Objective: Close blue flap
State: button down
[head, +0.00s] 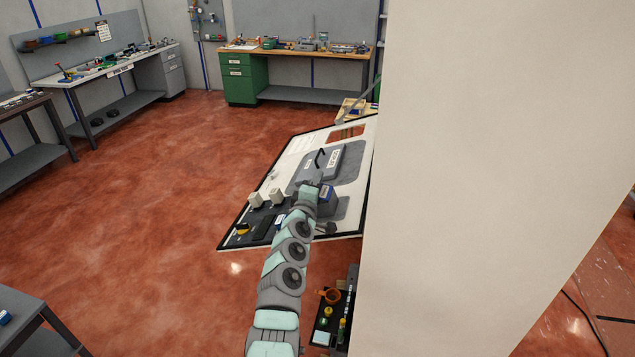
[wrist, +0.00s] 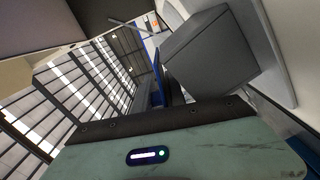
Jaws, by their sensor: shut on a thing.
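The blue flap shows in the wrist view as a narrow blue strip (wrist: 158,62), seen nearly edge-on beside a large grey block (wrist: 210,55). My gripper (wrist: 162,88) is shut on it, though the fingertips are mostly hidden. In the head view my arm reaches up to the tilted board (head: 250,208). The head view is too small to show how far the flap is swung.
The board carries a grey housing with a black handle (head: 320,158) and two pale blocks (head: 277,195). A wide pale column (head: 480,150) blocks the right side. A black tray of small parts (head: 328,320) lies by the arm's lower part. Open red floor (head: 150,170) lies left.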

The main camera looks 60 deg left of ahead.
jog(key=shift+r, duration=0.1)
dwell(0.3)
jog(key=c, duration=1.4)
grip_release()
jog(key=shift+c, duration=0.2)
